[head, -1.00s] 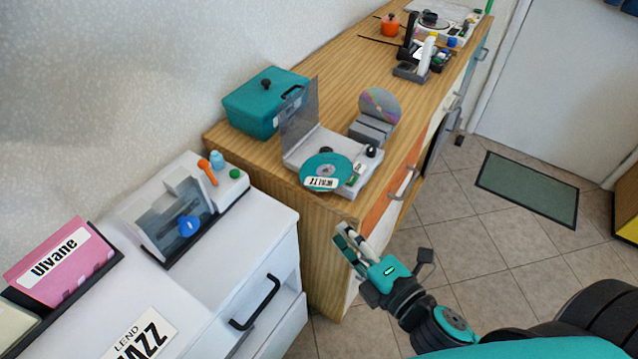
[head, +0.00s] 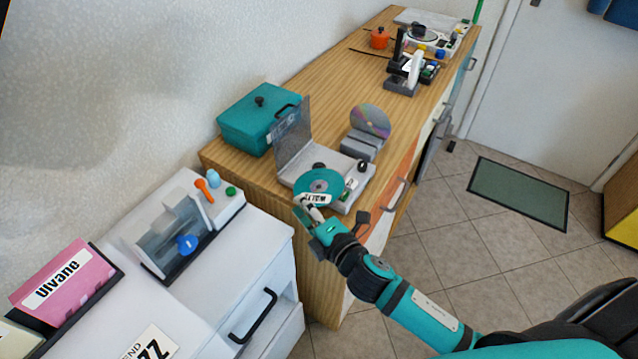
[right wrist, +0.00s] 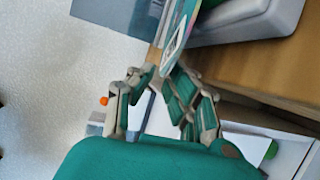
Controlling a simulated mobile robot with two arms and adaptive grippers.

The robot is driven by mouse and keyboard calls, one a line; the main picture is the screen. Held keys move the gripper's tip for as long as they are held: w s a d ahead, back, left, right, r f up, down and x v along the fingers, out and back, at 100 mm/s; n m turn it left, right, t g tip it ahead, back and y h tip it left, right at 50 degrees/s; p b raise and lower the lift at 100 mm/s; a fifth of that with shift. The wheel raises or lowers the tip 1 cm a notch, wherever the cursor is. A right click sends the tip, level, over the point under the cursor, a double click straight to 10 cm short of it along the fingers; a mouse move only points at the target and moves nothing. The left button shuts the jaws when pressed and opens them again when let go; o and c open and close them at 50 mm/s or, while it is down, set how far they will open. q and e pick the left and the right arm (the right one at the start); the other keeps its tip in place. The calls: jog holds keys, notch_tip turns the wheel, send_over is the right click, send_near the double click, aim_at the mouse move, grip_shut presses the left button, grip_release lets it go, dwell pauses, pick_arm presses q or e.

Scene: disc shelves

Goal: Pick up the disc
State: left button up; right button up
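My right gripper (head: 308,203) is at the disc's near edge. In the right wrist view the disc (right wrist: 180,35) shows nearly edge-on, its edge reaching between the fingertips of my right gripper (right wrist: 162,73). The fingertips are close together there; whether they press on the disc is unclear. My left gripper is not in view.
A teal lidded box (head: 250,120) stands behind the player. A shiny disc (head: 370,120) stands in a grey holder (head: 358,146) beside it. A lower white cabinet (head: 255,240) at left carries a clear-fronted device (head: 168,240) and a pink Ulvane case (head: 62,275).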

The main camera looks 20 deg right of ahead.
jog(key=x, duration=0.3)
jog(key=shift+w+d+f, duration=0.1)
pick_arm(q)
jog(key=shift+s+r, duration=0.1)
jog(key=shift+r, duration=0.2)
pick_arm(e)
jog(key=shift+c, duration=0.4)
